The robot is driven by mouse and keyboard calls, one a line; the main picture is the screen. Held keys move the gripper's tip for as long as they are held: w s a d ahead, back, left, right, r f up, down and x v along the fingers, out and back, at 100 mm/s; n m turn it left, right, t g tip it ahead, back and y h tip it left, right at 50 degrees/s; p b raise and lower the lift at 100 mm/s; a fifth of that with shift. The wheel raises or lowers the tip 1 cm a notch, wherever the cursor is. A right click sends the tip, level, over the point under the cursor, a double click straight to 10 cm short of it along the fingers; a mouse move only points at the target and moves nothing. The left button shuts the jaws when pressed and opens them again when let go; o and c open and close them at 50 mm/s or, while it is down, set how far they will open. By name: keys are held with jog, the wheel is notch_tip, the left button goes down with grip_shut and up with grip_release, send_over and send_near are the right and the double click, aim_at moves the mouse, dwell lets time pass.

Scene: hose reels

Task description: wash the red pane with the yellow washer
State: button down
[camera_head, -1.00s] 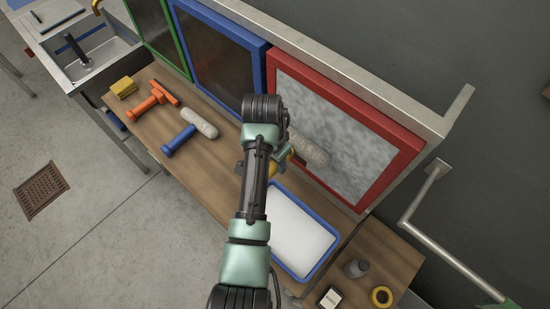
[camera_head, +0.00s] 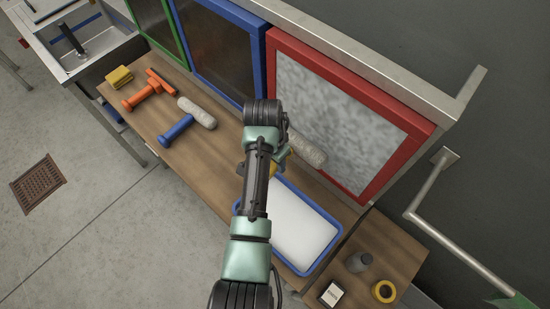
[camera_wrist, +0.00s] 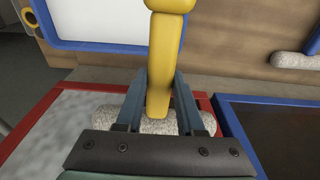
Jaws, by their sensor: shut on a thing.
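The red pane (camera_head: 345,100) has a red frame and cloudy, whitish, streaked glass. It stands behind the bench at the right; its frame also shows in the wrist view (camera_wrist: 228,130). My gripper (camera_wrist: 158,108) is shut on the yellow handle of the yellow washer (camera_wrist: 166,55). The washer's pale fluffy roller (camera_head: 308,150) lies in front of the lower left part of the red pane. I cannot tell whether it touches the glass. My arm hides most of the handle in the head view.
A blue-rimmed white tray (camera_head: 296,225) lies on the bench below. A blue-handled washer (camera_head: 177,131), an orange squeegee (camera_head: 142,97) and a yellow sponge (camera_head: 119,77) lie left. Blue and green panes adjoin leftward.

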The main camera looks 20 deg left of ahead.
jog(key=shift+f+b, duration=1.1)
jog(key=shift+f, duration=0.75)
notch_tip(320, 180, down, 3)
jog(key=shift+w+b, duration=0.1)
jog(key=shift+b, duration=1)
jog(key=s+a+p, duration=0.2)
jog(key=s+p, duration=0.3)
jog(key=s, duration=0.1)
jog(key=shift+s+a, duration=0.2)
jog(key=shift+s, duration=0.1)
jog(key=shift+d, duration=0.15)
